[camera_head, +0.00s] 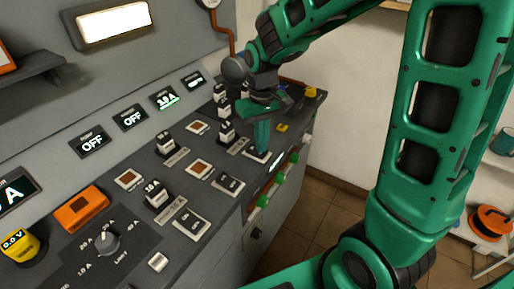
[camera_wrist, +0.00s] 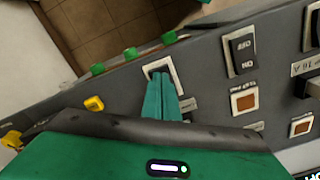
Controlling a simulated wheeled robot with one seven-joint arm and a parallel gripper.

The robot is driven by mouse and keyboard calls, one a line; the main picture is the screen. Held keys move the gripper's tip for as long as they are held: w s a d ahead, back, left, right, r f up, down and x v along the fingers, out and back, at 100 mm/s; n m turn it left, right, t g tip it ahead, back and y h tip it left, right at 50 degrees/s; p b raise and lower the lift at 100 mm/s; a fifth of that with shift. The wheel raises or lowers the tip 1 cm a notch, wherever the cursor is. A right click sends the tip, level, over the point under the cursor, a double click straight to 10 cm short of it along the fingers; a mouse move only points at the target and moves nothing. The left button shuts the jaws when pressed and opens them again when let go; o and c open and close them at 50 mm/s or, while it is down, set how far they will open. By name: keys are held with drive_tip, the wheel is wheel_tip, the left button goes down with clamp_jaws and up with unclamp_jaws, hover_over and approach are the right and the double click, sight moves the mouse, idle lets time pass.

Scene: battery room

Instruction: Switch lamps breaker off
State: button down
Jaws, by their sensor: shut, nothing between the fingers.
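My gripper (camera_head: 262,152) is shut and empty, pointing down at the right end of the grey panel. Its fingertips are at a rocker switch in a pale frame (camera_wrist: 147,69), covering most of it; I cannot tell whether they touch it or which way it is set. It also shows in the head view (camera_head: 249,155). A second rocker switch (camera_wrist: 240,53), marked OFF and ON, sits beside it in the wrist view and in the head view (camera_head: 228,183). A third rocker switch (camera_head: 190,221) is nearer. No readable label tells me which is the lamps breaker.
Black breaker levers (camera_head: 157,195) stand up along the panel. Wall displays (camera_head: 92,143) read OFF, OFF and about 1.0 A. A lamp (camera_head: 113,22) glows above. Green knobs (camera_head: 263,200) line the panel's front edge. A yellow knob (camera_wrist: 94,103) is close to my gripper.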

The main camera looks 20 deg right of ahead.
wheel_tip(320, 180, up, 7)
idle(1.1)
drive_tip(key=shift+d, duration=0.1)
drive_tip(key=s+d+m, duration=0.3)
drive_tip(key=s+d, duration=0.6)
drive_tip(key=s, duration=0.2)
drive_tip(key=s+d+f+m, duration=0.1)
drive_tip(key=s+d+m, duration=0.3)
drive_tip(key=s+d, duration=0.4)
drive_tip(key=s, duration=0.4)
drive_tip(key=shift+s+d+m, duration=0.25)
drive_tip(key=shift+d+m, duration=0.05)
drive_tip(key=shift+d, duration=0.05)
drive_tip(key=shift+a, duration=0.1)
